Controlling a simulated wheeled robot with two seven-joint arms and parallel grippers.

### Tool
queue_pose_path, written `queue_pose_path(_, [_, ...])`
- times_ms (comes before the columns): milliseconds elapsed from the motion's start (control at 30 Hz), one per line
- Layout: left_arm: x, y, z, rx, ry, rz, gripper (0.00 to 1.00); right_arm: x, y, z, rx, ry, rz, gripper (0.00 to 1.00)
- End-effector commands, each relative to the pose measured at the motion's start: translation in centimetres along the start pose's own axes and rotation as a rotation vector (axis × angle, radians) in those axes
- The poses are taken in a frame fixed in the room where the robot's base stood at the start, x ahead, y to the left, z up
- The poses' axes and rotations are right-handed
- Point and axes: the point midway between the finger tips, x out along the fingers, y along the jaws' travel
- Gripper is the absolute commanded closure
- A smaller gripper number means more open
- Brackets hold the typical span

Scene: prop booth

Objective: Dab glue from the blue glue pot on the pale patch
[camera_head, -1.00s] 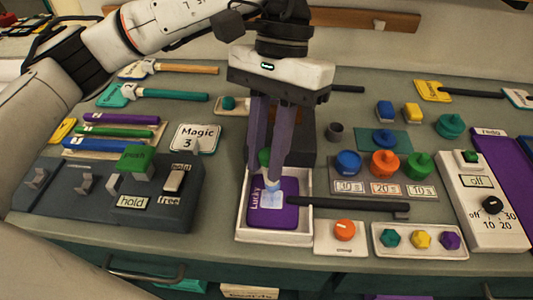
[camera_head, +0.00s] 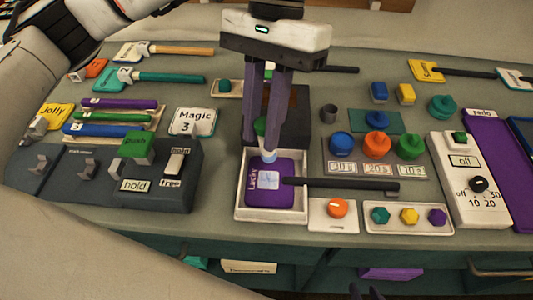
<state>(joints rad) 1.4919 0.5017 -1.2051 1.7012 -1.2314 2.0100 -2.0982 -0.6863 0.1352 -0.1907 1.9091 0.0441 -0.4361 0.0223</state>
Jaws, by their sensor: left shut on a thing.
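My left gripper (camera_head: 266,150) is shut on a small applicator with a green top (camera_head: 260,126) and a light blue tip (camera_head: 268,157). Its fingers point down over the purple "Lucky" sign (camera_head: 256,198). The pale patch (camera_head: 269,180) is on that sign, just below the tip; I cannot tell whether they touch. The sign lies in a white tray (camera_head: 241,207), its black handle extending right. The blue glue pot (camera_head: 342,146) stands to the right, behind a "30 s" label. Dark tips of my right gripper (camera_head: 365,291) show at the bottom edge, apart and empty.
Orange (camera_head: 377,146) and green (camera_head: 410,146) pots stand beside the blue one. An orange-knob box (camera_head: 337,209) and a button tray (camera_head: 409,229) lie in front. A dark lever console (camera_head: 75,178) is at left, a white timer (camera_head: 468,180) at right.

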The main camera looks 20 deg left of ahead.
Motion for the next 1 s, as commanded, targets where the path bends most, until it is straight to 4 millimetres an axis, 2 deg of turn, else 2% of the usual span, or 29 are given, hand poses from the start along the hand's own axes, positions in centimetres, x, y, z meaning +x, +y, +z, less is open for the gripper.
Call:
queue_pose_path(267, [0.3,0.0,-0.1,-0.001,-0.004,-0.004,1.00,0.1,0.0,0.1,0.000,0.000,0.000,0.69])
queue_pose_path(700, [4.2,0.1,-1.8,-0.028,-0.046,-0.069,1.00,1.3,0.1,1.3,-0.001,-0.002,0.000,0.69])
queue_pose_path(1000, [5.5,0.2,-2.3,-0.040,-0.061,-0.094,1.00,1.5,0.0,1.4,-0.004,-0.002,-0.002,0.69])
